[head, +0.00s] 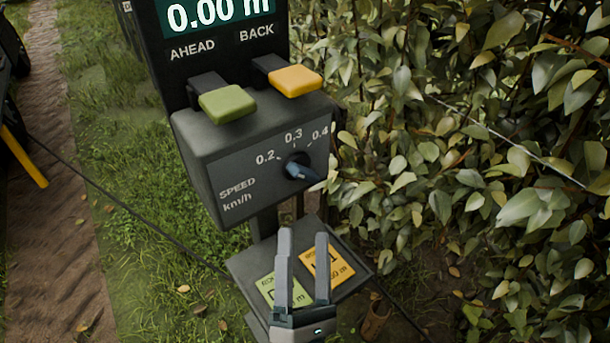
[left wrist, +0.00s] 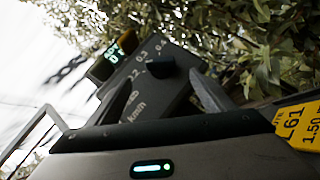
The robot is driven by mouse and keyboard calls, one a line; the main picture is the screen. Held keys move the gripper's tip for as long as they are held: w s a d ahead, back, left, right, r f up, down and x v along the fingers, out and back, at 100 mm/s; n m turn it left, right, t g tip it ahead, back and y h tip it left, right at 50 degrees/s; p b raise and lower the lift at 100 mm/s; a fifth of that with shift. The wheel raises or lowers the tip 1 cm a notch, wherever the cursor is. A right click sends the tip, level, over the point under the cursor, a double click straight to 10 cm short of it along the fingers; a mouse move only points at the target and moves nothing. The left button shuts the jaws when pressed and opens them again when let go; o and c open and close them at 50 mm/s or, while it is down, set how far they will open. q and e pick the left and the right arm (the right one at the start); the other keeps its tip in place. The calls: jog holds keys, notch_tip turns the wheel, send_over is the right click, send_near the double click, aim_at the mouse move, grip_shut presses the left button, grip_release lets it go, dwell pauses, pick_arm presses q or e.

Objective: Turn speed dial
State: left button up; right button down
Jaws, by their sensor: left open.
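The speed dial (head: 300,171) is a small dark knob with a blue-grey grip on the front of a grey control box (head: 225,170). The marks 0.2, 0.3 and 0.4 run around its upper side, with "SPEED km/h" to its left. The grip lies slantwise; I cannot tell which mark it points to. My left gripper (head: 303,238) is open and empty, its fingers upright below the dial in the head view and apart from it. In the left wrist view the dial (left wrist: 163,67) shows dark beyond the fingers. My right gripper is not in view.
A green AHEAD button (head: 227,104) and an orange BACK button (head: 295,80) sit on top of the box, under a display (head: 220,12) reading 0.00. A lower shelf (head: 245,266) holds green and orange cards. A leafy hedge (head: 480,130) stands close on the right; grass lies left.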

aim_at(305, 182)
pick_arm(q)
jog(key=p+x, duration=0.2)
jog(key=x, duration=1)
jog(key=shift+w+p, duration=0.1)
jog(key=shift+p, duration=0.2)
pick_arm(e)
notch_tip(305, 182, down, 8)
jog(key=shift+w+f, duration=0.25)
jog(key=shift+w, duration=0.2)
pick_arm(q)
jog(key=c, duration=1)
